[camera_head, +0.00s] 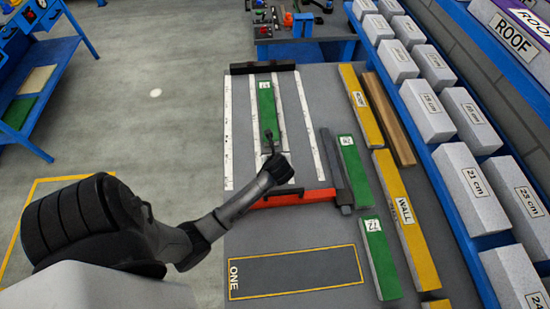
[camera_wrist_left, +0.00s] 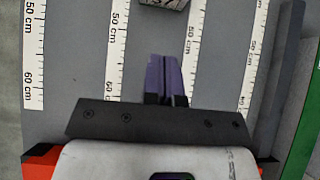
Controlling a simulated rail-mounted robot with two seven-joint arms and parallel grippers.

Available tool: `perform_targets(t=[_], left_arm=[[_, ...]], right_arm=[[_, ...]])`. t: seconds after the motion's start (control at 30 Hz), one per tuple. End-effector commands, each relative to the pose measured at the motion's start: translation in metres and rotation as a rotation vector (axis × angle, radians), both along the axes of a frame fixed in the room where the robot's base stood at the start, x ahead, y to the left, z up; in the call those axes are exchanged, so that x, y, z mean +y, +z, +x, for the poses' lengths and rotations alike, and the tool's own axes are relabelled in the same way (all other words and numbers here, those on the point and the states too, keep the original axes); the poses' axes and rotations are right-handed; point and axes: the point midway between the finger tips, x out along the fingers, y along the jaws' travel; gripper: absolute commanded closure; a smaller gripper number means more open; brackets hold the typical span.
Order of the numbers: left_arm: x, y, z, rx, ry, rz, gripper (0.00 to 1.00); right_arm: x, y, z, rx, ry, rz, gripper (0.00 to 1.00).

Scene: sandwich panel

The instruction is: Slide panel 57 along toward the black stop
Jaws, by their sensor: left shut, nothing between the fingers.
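A green panel (camera_head: 267,105) lies lengthwise between white measuring strips on the grey table. It has a white label near its far end, too small to read surely as 57. The black stop (camera_head: 262,67) is a dark bar across the far end of the strips, with a gap before the panel. My left gripper (camera_head: 271,142) is shut and empty at the panel's near end. In the left wrist view, my shut fingers (camera_wrist_left: 167,80) point at a pale block end with dark marks (camera_wrist_left: 164,4), apart from it in the picture. My right gripper is not in view.
A red bar (camera_head: 295,197) crosses the near end of the strips beside a dark grey bar (camera_head: 336,165). Other green panels (camera_head: 380,258) and yellow bars (camera_head: 400,205) lie to the right. White blocks (camera_head: 428,110) fill a blue rack. A marked rectangle (camera_head: 297,270) labelled ONE is empty.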

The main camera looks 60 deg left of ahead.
Motion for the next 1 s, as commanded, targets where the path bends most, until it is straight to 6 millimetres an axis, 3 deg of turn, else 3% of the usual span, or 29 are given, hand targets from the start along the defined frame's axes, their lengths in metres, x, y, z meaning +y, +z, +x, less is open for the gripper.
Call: perform_targets(t=[0.1, 0.3, 0.6, 1.0], left_arm=[[0.015, -0.020, 0.007, 0.002, 0.001, 0.000, 1.00], [0.038, -0.040, 0.018, -0.002, 0.003, 0.000, 1.00], [0.064, -0.037, 0.030, -0.001, 0.001, -0.001, 1.00], [0.070, -0.037, 0.032, -0.001, 0.000, -0.001, 1.00]], right_arm=[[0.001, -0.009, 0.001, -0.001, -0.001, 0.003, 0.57], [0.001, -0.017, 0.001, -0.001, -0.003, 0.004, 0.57], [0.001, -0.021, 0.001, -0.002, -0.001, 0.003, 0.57], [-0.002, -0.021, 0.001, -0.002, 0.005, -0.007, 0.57]])
